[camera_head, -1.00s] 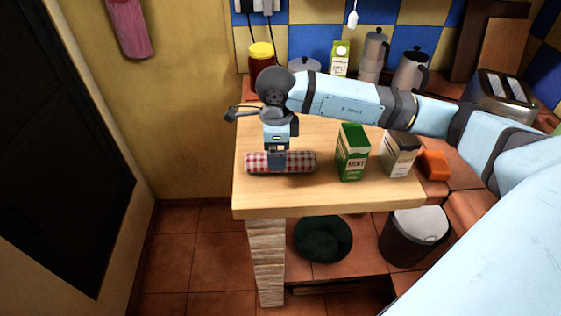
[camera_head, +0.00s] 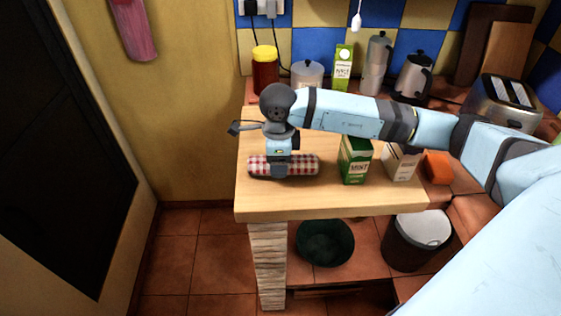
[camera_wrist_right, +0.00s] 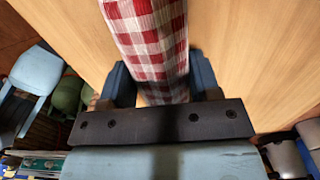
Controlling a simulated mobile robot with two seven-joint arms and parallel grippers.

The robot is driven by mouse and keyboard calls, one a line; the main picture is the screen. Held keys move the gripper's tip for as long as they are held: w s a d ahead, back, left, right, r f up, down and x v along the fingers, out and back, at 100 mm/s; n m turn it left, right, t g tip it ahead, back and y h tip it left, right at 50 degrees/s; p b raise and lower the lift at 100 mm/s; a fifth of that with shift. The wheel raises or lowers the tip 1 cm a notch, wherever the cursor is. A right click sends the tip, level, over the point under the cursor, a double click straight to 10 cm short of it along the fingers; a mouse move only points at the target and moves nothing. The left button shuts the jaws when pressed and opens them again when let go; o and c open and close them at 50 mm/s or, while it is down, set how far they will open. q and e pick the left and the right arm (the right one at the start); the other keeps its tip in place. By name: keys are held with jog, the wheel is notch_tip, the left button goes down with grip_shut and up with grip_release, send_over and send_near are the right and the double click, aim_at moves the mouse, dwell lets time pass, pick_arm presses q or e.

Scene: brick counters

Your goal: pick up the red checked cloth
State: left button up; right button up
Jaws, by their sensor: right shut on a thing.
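The red checked cloth (camera_head: 303,166) is a rolled red-and-white bundle on the light wooden counter (camera_head: 330,206), near its left end. My right gripper (camera_head: 280,170) comes down over the middle of it, with its fingers astride the roll. In the right wrist view the cloth (camera_wrist_right: 148,35) runs between the two fingers of my right gripper (camera_wrist_right: 160,88), which are shut on it. I cannot tell whether the cloth is clear of the counter. The part under the gripper is hidden. My left gripper is not in view.
A green mint carton (camera_head: 355,162) and a white-and-brown carton (camera_head: 400,164) stand right of the cloth, with an orange block (camera_head: 437,168) beyond. A red jar with yellow lid (camera_head: 265,72), a pale canister (camera_head: 307,74) and a juice carton (camera_head: 342,68) stand behind my arm.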

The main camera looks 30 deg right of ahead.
notch_tip(320, 180, up, 20)
jog(key=p, duration=0.1)
jog(key=shift+f, duration=0.1)
